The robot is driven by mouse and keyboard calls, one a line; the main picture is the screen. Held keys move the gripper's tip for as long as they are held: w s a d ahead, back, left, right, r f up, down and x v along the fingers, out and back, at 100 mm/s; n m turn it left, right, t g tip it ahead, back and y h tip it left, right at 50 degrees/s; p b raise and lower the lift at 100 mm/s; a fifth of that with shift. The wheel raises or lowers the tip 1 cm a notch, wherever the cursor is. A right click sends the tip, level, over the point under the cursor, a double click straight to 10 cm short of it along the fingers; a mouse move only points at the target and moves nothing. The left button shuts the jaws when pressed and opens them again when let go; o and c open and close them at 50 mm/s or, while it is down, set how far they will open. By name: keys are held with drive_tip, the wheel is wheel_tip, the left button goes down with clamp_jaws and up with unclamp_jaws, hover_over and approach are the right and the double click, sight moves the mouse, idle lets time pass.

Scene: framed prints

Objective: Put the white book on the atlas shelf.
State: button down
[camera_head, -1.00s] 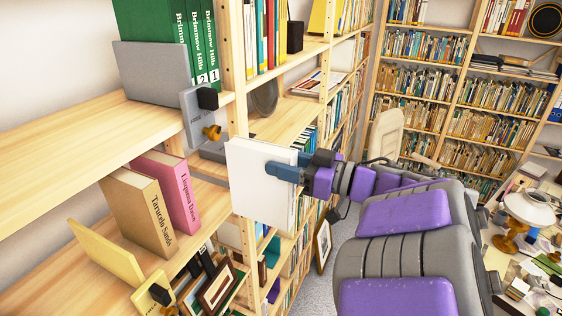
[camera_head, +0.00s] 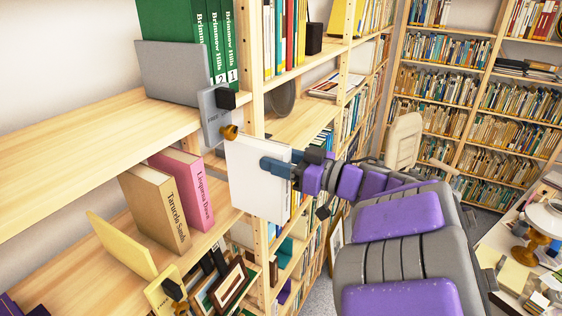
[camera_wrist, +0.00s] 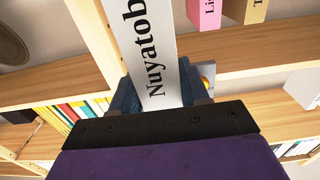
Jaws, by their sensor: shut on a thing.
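My gripper (camera_head: 276,168) is shut on the white book (camera_head: 252,188) and holds it upright in the air, in front of the shelf post. In the wrist view the white spine (camera_wrist: 152,50), with black letters beginning "Nuyatob", stands between the fingers (camera_wrist: 158,96). The upper left shelf (camera_head: 90,140) holds green books (camera_head: 190,45) at its far end and a grey bookend (camera_head: 172,72). The lower left shelf (camera_head: 75,270) holds a tan book (camera_head: 155,210) and a pink book (camera_head: 188,185). I cannot tell which shelf is the atlas one.
A grey plate (camera_head: 215,120) with a brass knob hangs at the upper shelf's edge, close to the book. A yellow bookend (camera_head: 122,245) stands on the lower shelf, with bare board around it. Picture frames (camera_head: 225,285) are below. A cluttered desk (camera_head: 505,255) is at right.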

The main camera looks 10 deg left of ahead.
sight(235, 151)
drive_tip(key=shift+w+a+r, duration=0.1)
drive_tip(key=shift+a, duration=0.05)
drive_tip(key=shift+x, duration=0.8)
drive_tip(key=x, duration=0.3)
drive_tip(key=shift+a+f, duration=0.25)
drive_tip(key=shift+a, duration=0.15)
drive_tip(key=shift+w+a, duration=0.25)
drive_tip(key=shift+a, duration=0.2)
drive_tip(key=shift+f+x, duration=0.2)
drive_tip(key=shift+x, duration=2.15)
drive_tip(key=a, duration=0.1)
drive_tip(key=w+a+f, duration=0.1)
drive_tip(key=a, duration=0.1)
drive_tip(key=w+a, duration=0.1)
drive_tip(key=a, duration=0.1)
drive_tip(key=shift+f, duration=0.15)
drive_tip(key=shift+s+d, duration=0.1)
drive_tip(key=shift+d, duration=0.05)
